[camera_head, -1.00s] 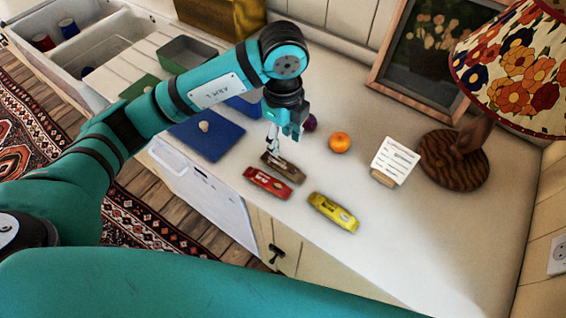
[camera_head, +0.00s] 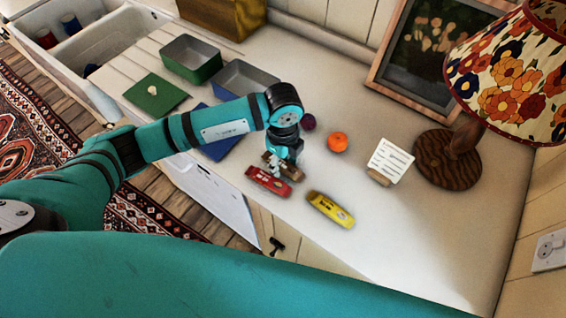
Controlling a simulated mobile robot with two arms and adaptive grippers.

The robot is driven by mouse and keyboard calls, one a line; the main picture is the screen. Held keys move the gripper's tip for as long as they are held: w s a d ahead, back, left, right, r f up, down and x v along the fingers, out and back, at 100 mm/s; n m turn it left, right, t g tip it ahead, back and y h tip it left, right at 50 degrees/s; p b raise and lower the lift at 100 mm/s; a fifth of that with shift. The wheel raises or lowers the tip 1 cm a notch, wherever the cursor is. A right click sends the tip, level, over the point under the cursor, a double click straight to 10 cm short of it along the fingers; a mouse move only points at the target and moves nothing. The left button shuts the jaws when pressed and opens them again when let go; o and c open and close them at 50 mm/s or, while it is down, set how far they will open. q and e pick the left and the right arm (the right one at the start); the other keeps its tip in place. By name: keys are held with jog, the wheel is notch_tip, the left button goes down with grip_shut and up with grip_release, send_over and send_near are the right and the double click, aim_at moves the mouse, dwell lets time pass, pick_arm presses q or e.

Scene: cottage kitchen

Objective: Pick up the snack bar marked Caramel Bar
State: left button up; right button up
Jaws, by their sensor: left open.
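Three wrapped snack bars lie close together on the white counter: a brown bar (camera_head: 295,173), a red bar (camera_head: 268,181) and a yellow bar (camera_head: 330,209). Their printing is too small to read, so I cannot tell which is marked Caramel Bar. My left gripper (camera_head: 275,168) points down at the brown bar, with its open fingers right at the bar and hiding its middle. Whether the fingers touch the bar is unclear. The red bar lies just in front of the brown one. My right gripper is out of view.
An orange (camera_head: 337,142) and a dark purple fruit (camera_head: 308,122) lie behind the bars. A note card (camera_head: 391,160) in a wooden holder and a lamp (camera_head: 449,158) stand to the right. Boxes, one green (camera_head: 205,71), and lids are at left. The front right counter is clear.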

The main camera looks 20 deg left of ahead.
pick_arm(q)
grip_shut()
